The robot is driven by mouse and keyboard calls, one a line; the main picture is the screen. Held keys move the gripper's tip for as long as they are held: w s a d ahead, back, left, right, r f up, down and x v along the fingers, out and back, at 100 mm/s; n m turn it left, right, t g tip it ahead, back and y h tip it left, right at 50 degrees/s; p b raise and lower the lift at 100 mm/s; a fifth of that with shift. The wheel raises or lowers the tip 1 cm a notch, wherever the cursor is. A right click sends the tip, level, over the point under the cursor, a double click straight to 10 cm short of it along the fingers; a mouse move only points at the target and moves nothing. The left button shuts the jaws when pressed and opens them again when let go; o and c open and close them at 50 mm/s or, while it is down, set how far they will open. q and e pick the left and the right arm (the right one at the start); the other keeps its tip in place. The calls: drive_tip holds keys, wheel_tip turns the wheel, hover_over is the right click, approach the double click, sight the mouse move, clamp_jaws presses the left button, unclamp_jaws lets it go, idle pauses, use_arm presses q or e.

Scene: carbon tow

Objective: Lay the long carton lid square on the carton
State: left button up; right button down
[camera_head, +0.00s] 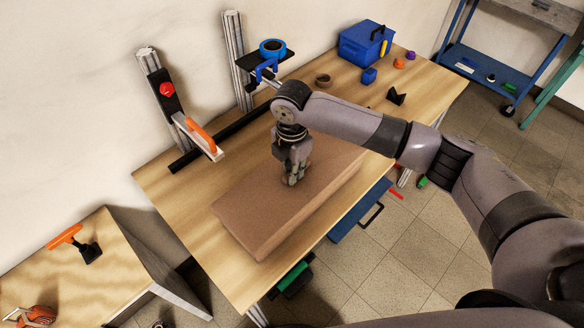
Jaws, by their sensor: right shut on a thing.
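The long brown carton lid (250,205) lies lengthwise on the wooden table, forming the flat top of a long brown box shape. The brown side face (310,215) shows below its front edge; I cannot make out a clear seam between lid and carton. My right gripper (293,179) points down onto the middle of the top and is shut on the lid; its fingertips hide the grip point. The lid looks about level and in line with the side below, but any small gap or offset is too fine to tell. My left gripper is out of view.
A black bar (222,138) lies behind the box, near an orange-handled clamp (201,136) and upright metal posts. A blue toolbox (364,44) and small items stand at the far right. The table's front edge runs close to the box.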

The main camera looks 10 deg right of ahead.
drive_tip(key=shift+f, duration=0.5)
drive_tip(key=c, duration=1.5)
unclamp_jaws()
drive_tip(key=shift+r, duration=0.1)
wheel_tip(320, 180, up, 12)
drive_tip(key=shift+f, duration=0.1)
drive_tip(key=shift+f, duration=0.1)
